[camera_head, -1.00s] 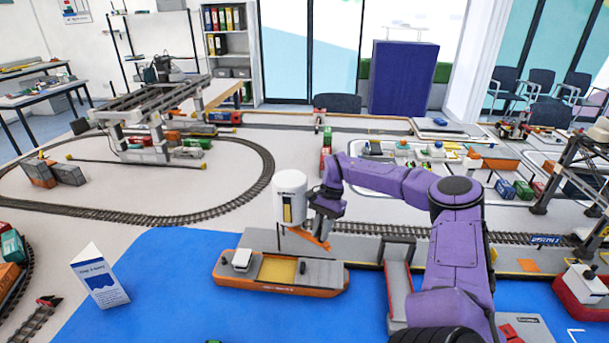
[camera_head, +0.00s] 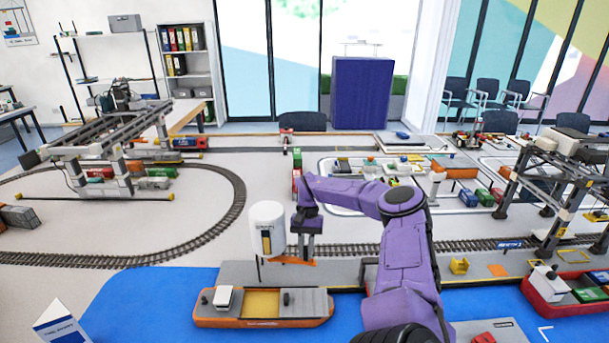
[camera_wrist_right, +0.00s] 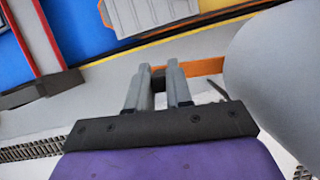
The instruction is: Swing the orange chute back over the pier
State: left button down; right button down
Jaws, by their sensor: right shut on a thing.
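The orange chute (camera_head: 290,261) sticks out low from the white silo (camera_head: 268,226) in the head view. It points to the right, along the grey pier (camera_head: 345,272), and looks to be over the pier. My right gripper (camera_head: 309,256) is at the chute's outer part, pointing down. In the right wrist view, my right gripper (camera_wrist_right: 158,72) is shut on a small dark piece at the orange chute (camera_wrist_right: 206,67). The fingers hide part of that piece. My left gripper is not in view.
An orange-hulled ship (camera_head: 262,320) with a yellow hold lies on blue water in front of the pier. Rail track (camera_head: 345,250) runs behind the silo. A small yellow object (camera_head: 459,266) stands on the pier. A gantry crane (camera_head: 545,190) and red ship (camera_head: 565,308) stand at right.

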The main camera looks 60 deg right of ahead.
jog(key=c, duration=1.1)
grip_release()
jog(key=shift+r, duration=0.2)
notch_tip(320, 180, up, 3)
jog(key=shift+w+r+p, duration=0.1)
jog(key=shift+r+p, duration=0.05)
jog(key=shift+p, duration=0.6)
jog(key=s+a+r+p, duration=0.1)
jog(key=s+a+r, duration=0.1)
jog(key=a+r, duration=0.1)
jog(key=s+a+r+p, duration=0.2)
jog(key=s+a+r, duration=0.1)
jog(key=a, duration=0.2)
jog(key=s+a+r+p, duration=0.1)
jog(key=s+a+r, duration=0.1)
jog(key=a+r, duration=0.1)
jog(key=shift+s+a+r, duration=0.1)
jog(key=shift+s+a, duration=0.25)
jog(key=shift+a, duration=0.05)
